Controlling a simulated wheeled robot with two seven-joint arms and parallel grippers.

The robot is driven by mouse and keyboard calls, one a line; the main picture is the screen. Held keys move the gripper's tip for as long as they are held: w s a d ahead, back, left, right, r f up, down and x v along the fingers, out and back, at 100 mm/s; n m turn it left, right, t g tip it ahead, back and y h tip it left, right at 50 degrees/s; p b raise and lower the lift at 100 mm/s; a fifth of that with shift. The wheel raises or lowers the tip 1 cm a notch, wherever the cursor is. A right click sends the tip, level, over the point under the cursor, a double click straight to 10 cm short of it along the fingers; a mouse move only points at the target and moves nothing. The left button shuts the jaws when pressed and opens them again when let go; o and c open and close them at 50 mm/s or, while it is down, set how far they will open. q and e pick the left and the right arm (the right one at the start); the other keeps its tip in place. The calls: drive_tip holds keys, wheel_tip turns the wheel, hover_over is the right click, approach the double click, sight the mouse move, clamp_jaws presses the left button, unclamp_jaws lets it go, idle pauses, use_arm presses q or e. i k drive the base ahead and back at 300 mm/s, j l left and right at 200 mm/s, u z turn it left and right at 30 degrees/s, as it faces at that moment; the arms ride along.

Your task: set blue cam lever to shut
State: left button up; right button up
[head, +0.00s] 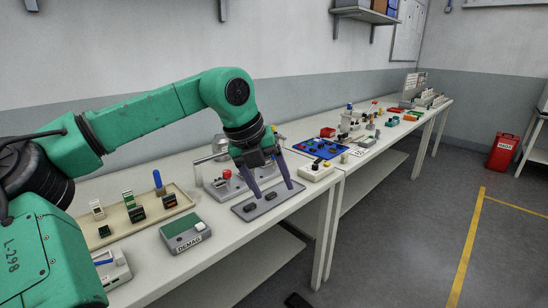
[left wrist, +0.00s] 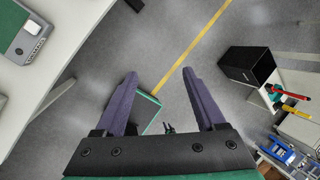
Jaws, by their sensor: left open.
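A blue upright handle (head: 157,180) stands at the tan tray (head: 122,222) on the left of the bench in the head view. A light grey device with a flat blue bar (head: 103,262) sits nearer, partly hidden by my green arm. I cannot tell for sure which blue part is the cam lever. My left gripper (head: 273,191) is open and empty, its purple fingers pointing down, well right of both blue parts. In the left wrist view its spread fingers (left wrist: 160,72) have only floor and a green edge between them. My right gripper is not in view.
A green-topped grey DEMAG box (head: 185,233) stands near the bench's front edge; it also shows in the left wrist view (left wrist: 22,30). A dark grey plate (head: 268,203) with black parts lies behind my fingers in the head view. A blue board (head: 319,149) is farther right.

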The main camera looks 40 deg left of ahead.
sight(272, 160)
drive_tip(key=i+j, duration=0.55)
drive_tip(key=j, duration=0.15)
drive_tip(key=i+j, duration=0.6)
drive_tip(key=j, duration=0.1)
